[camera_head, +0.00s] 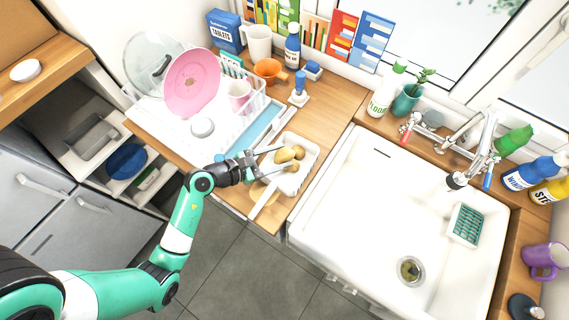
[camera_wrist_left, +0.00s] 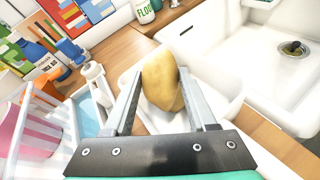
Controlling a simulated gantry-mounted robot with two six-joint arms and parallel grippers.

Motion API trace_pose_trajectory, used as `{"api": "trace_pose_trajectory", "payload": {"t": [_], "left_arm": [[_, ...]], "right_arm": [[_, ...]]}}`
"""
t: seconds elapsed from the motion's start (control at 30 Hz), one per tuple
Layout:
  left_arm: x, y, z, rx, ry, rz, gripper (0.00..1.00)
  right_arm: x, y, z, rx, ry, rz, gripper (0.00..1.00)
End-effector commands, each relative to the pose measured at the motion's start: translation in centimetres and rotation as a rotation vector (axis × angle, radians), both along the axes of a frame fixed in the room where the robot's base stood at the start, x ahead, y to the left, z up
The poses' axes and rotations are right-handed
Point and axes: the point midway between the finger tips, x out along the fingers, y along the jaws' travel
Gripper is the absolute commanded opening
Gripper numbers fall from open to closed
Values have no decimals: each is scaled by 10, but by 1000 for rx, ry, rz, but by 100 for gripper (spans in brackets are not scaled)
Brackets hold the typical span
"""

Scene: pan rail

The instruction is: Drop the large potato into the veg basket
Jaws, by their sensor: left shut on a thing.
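My left gripper (camera_head: 284,156) is shut on a large yellow-brown potato (camera_wrist_left: 160,78), which fills the space between its fingers in the left wrist view. The gripper is over a white container (camera_head: 309,150) at the counter's front, left of the sink. Several potatoes (camera_head: 292,168) show there in the head view, close together around the fingertips. The wrist view hides most of what lies under the held potato. I cannot tell whether the held potato touches the container. No thing is clearly marked as the veg basket. My right gripper is not in view.
The white sink (camera_head: 365,215) is to the right, mostly empty, with a green sponge holder (camera_head: 467,226). A dish rack with a pink plate (camera_head: 192,84) and pink cup (camera_head: 240,95) stands left. Bottles (camera_head: 387,90) and a tap (camera_head: 470,140) line the back.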

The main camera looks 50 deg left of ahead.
Motion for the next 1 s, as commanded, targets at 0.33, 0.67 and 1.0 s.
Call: {"api": "trace_pose_trajectory", "payload": {"t": [0.33,0.67,1.0], "left_arm": [[0,0,1,0,0,0,92],[-10,3,4,-2,1,3,92],[-81,19,31,-1,0,8,92]], "right_arm": [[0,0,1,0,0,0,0],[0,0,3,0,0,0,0],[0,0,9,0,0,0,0]]}}
